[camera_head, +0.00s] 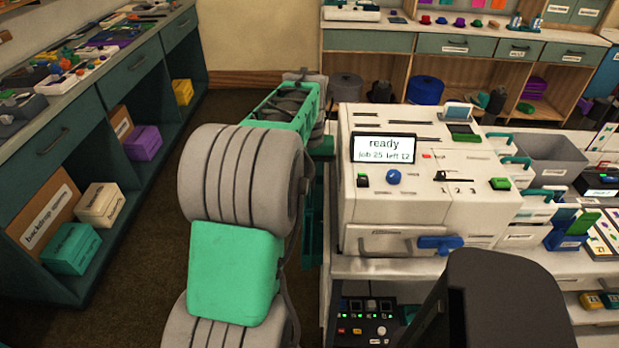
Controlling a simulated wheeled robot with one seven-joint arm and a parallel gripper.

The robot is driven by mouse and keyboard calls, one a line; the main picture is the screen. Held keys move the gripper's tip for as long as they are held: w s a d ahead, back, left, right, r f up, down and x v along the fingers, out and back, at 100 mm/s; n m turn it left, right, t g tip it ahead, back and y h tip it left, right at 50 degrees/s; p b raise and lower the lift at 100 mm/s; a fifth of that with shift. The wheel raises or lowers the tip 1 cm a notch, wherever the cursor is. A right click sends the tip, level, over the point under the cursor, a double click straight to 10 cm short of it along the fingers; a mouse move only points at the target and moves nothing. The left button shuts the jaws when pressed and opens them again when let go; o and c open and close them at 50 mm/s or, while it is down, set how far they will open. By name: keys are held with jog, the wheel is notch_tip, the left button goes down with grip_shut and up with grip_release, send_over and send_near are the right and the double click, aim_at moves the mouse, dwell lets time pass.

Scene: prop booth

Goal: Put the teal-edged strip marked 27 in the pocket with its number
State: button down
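I cannot make out a strip marked 27 or a pocket with that number; small markings at the right are too small to read. Several pieces with teal edges, such as a teal-edged piece (515,161), stand at the right side of the white machine (430,205). A panel with small coloured marks (603,240) is cut by the right picture edge. My green and grey arm rises left of the machine and reaches away from the camera. Its fingers do not show.
The machine's screen (384,149) reads "ready, job 25, left 12". A blue handle (440,243) sticks out at its front. A grey bin (563,158) stands right of it. A teal-fronted bench (100,95) with boxes lines the left. Dark floor between bench and arm is clear.

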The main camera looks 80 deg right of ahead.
jog(key=shift+f, duration=0.2)
jog(key=c, duration=1.6)
grip_release()
jog(key=shift+o, duration=0.2)
jog(key=shift+r, duration=0.1)
notch_tip(320, 180, up, 8)
jog(key=shift+f, duration=0.15)
